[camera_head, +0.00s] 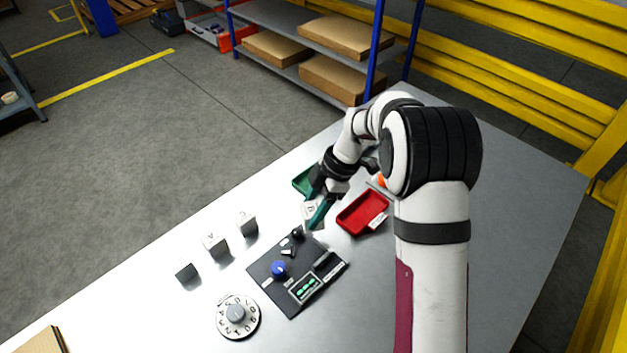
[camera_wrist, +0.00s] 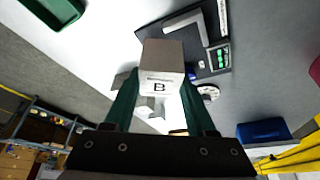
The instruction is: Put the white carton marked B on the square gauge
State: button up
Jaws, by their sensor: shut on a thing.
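My gripper (camera_wrist: 158,100) is shut on the white carton marked B (camera_wrist: 160,72), with a green finger on each side of it. The letter B faces the wrist camera. In the head view my gripper (camera_head: 319,211) holds the carton (camera_head: 309,211) above the table, just behind the dark panel (camera_head: 268,268).
A red tray (camera_head: 350,219) stands right of my gripper, and a green tray (camera_head: 302,183) is partly hidden behind it. Several small cartons (camera_head: 215,246) stand left of the panel. A blue knob (camera_head: 279,268) rises from the panel. A round dial (camera_head: 237,315) lies in front.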

jog(key=shift+s+a+f+n+g+h, duration=0.1)
jog(key=shift+s+f+n+g+h, duration=0.2)
jog(key=shift+s+f+n, duration=0.6)
jog(key=shift+s+d+f+n+g+h, duration=0.1)
jog(key=shift+s+f+n+g, duration=0.3)
jog(key=shift+f+n, duration=0.85)
jog(key=shift+s+a+f+n+g+h, duration=0.1)
jog(key=shift+s+f+n+g+h, duration=0.15)
jog(key=shift+s+f+n, duration=0.65)
jog(key=shift+w+f, duration=0.15)
jog(key=shift+f, duration=0.1)
jog(key=o, duration=1.4)
notch_tip(320, 180, up, 10)
jog(key=shift+r, duration=0.1)
